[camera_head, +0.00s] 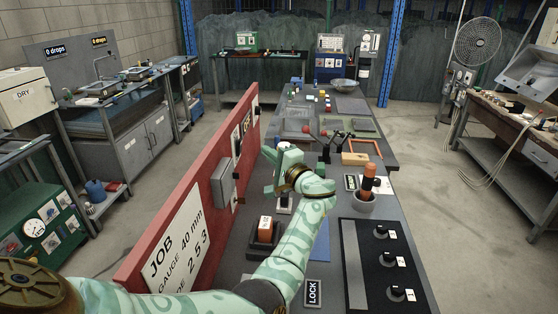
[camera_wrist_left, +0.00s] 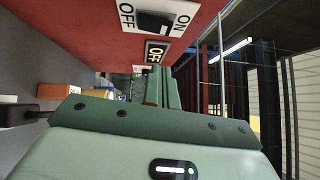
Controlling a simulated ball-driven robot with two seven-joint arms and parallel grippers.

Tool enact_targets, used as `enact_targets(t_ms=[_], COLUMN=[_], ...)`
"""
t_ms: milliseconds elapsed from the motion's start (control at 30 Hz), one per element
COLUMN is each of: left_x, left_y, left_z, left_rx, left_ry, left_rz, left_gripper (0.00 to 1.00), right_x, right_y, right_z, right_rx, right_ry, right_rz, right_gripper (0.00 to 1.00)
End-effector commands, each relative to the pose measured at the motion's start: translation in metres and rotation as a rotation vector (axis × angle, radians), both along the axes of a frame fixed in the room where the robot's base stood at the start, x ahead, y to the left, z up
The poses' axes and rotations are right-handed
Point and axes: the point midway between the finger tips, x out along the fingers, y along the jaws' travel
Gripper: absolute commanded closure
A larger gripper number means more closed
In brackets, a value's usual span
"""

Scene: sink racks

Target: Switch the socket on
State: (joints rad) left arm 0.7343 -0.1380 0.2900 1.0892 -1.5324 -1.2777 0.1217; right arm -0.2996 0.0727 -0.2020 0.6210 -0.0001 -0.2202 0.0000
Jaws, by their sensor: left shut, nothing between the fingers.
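The socket's switch plate (camera_wrist_left: 160,17) is on the red panel (camera_head: 190,205), at the top of the left wrist view. It is white with a black rocker between the words OFF and ON. I cannot tell which side of the rocker is pressed. A dark sign (camera_wrist_left: 155,51) beside it shows "OF", partly cut off; the plate also shows in the head view (camera_head: 236,142). My left gripper (camera_head: 269,155) is at the panel's right side, apart from the plate. Its fingers (camera_wrist_left: 163,88) are shut and empty. My right gripper is not in view.
A grey box (camera_head: 223,180) sticks out from the panel.

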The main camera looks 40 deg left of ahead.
Motion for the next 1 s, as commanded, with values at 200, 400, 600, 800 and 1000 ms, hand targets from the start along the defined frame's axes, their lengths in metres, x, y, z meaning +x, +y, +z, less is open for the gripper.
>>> enact_targets(t_ms=[200,400,600,800,1000], left_x=[-0.001,-0.010,-0.012,-0.012,-0.015], left_y=[0.038,0.055,0.058,0.058,0.065], left_z=[0.008,0.009,0.008,0.008,0.011], left_rx=[0.000,0.000,0.000,-0.001,-0.066], left_ry=[-0.001,0.000,-0.001,0.000,-0.036], left_rz=[0.000,-0.001,-0.003,-0.002,0.001], left_gripper=[1.00,1.00,1.00,1.00,1.00], right_x=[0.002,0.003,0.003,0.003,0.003], right_y=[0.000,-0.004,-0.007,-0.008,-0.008], right_z=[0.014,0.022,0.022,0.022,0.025], right_rx=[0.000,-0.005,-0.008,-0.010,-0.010], right_ry=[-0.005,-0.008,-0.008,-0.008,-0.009], right_rz=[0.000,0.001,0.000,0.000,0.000], right_gripper=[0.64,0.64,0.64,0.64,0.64])
